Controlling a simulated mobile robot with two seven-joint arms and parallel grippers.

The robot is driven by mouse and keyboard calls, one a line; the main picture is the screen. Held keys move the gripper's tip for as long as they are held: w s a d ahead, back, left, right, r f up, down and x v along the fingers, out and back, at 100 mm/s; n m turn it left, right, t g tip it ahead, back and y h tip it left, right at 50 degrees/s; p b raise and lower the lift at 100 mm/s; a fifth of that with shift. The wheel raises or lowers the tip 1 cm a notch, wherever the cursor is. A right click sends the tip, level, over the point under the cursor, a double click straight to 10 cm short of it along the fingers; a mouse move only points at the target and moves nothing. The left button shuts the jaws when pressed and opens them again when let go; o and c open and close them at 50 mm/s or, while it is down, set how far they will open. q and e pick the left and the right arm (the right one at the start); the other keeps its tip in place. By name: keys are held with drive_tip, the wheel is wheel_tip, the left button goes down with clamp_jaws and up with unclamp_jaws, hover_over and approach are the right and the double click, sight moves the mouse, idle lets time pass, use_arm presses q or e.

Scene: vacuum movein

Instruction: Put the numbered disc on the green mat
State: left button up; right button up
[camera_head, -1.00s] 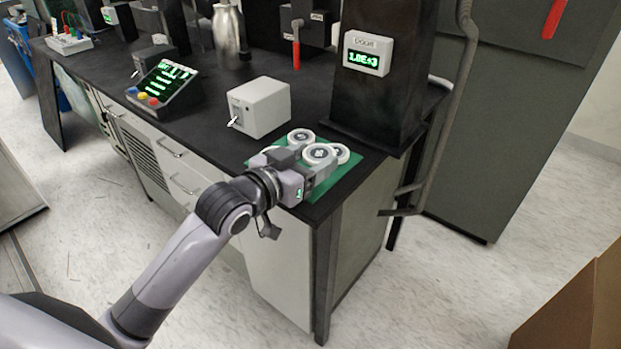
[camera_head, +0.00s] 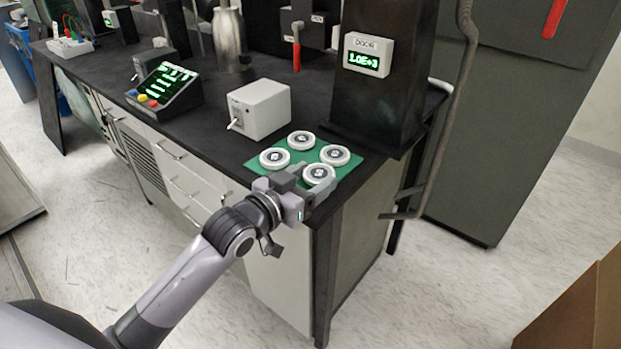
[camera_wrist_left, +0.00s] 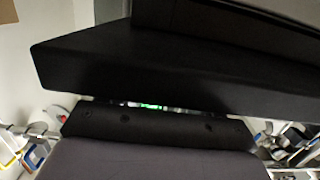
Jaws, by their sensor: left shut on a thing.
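The green mat (camera_head: 309,155) lies on the black bench top near its front right corner. White round discs with dark marked centres lie on it: one at the back (camera_head: 301,140), one at the left (camera_head: 274,158) and one at the right (camera_head: 335,155). A similar disc (camera_head: 319,173) is at the mat's near corner, in the jaws of my left gripper (camera_head: 317,187). The gripper is shut on it, low by the bench edge. I cannot tell whether this disc touches the mat, and its number is too small to read. My right gripper is not in view.
A light grey box with a switch (camera_head: 259,109) stands just behind the mat. A black column with a display (camera_head: 367,54) rises to the right. A control panel (camera_head: 165,86) stands further left. In the left wrist view, dark surfaces hide the discs.

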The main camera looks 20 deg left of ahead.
use_arm(q)
drive_tip(key=o, duration=1.1)
drive_tip(key=shift+s+f+g, duration=0.15)
drive_tip(key=shift+f+g, duration=0.15)
drive_tip(key=shift+f, duration=0.55)
drive_tip(key=shift+o, duration=0.2)
drive_tip(key=shift+r, duration=0.25)
drive_tip(key=shift+d+r, duration=0.1)
drive_tip(key=shift+r, duration=0.4)
drive_tip(key=v, duration=1.2)
drive_tip(key=s+f+g+y, duration=0.1)
drive_tip(key=s+f, duration=0.3)
drive_tip(key=f, duration=0.4)
drive_tip(key=s+f+n+g+y, duration=0.1)
drive_tip(key=s+f, duration=0.3)
drive_tip(key=f, duration=0.4)
drive_tip(key=s+f+g+y, duration=0.1)
drive_tip(key=s+f, duration=0.3)
drive_tip(key=f, duration=0.4)
drive_tip(key=shift+s+d+f+n+g+p, duration=0.25)
drive_tip(key=shift+f+n+g+p, duration=0.1)
drive_tip(key=shift+g, duration=0.45)
